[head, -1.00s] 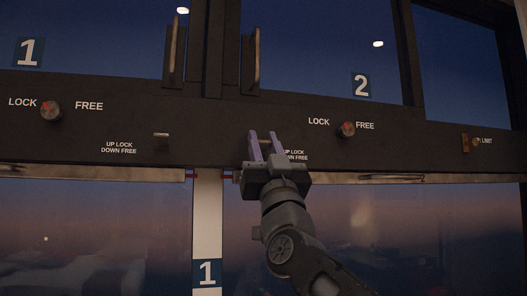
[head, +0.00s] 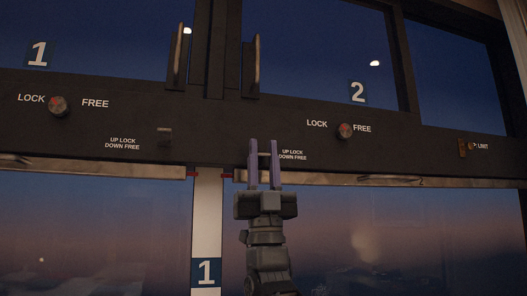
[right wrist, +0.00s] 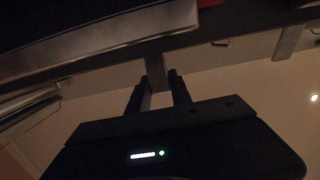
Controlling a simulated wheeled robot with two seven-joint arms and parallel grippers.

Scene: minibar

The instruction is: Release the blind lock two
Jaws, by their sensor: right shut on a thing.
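Blind lock two is a small metal tab (head: 264,154) on the dark frame rail, left of its "UP LOCK DOWN FREE" label (head: 292,154). My right gripper (head: 264,148) comes up from below with its purple fingers on either side of the tab. In the right wrist view the tab (right wrist: 156,70) stands between the two dark fingers, and the gripper (right wrist: 158,85) is shut on it. The fingers hide part of the tab in the head view, so its exact tilt is hard to tell. My left gripper is not in view.
A red-marked LOCK/FREE knob (head: 345,131) sits up and right on the rail. The other blind lock (head: 165,135) and knob (head: 58,106) are to the left. A blind bar (head: 390,180) runs just under the rail. Vertical handles (head: 256,65) rise above.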

